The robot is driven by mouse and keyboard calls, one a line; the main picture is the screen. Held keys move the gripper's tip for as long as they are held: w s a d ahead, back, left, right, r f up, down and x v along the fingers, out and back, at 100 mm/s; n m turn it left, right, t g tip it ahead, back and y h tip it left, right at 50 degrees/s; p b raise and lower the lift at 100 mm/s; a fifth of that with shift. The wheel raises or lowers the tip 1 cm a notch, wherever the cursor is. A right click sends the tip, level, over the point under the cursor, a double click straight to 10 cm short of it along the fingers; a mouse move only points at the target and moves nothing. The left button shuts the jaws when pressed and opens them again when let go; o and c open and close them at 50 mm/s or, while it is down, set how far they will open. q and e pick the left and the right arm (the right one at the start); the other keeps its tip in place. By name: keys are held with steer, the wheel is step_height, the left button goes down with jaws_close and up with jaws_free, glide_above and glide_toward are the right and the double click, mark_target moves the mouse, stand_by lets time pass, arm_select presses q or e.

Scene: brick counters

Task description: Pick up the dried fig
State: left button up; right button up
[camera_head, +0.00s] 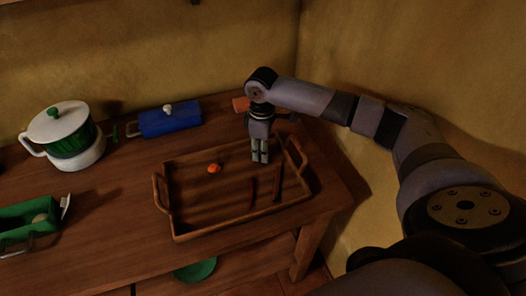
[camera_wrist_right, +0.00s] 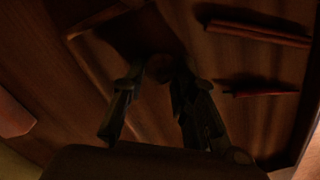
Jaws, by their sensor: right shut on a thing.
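My right gripper (camera_head: 261,157) points down over the back right part of the wooden tray. In the right wrist view its two fingers (camera_wrist_right: 157,82) close on a small dark round thing, which looks like the dried fig (camera_wrist_right: 159,67). The view is dark, so its detail is hard to see. In the head view the fingers hide the fig. My left gripper is not in view.
A white-and-green pot (camera_head: 62,134), a blue lidded dish (camera_head: 170,121) and a green box (camera_head: 27,213) stand left. Walls close off the back and right.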

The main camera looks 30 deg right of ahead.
steer(key=shift+r, duration=0.15)
step_height(320, 180, up, 20)
stand_by(0.3)
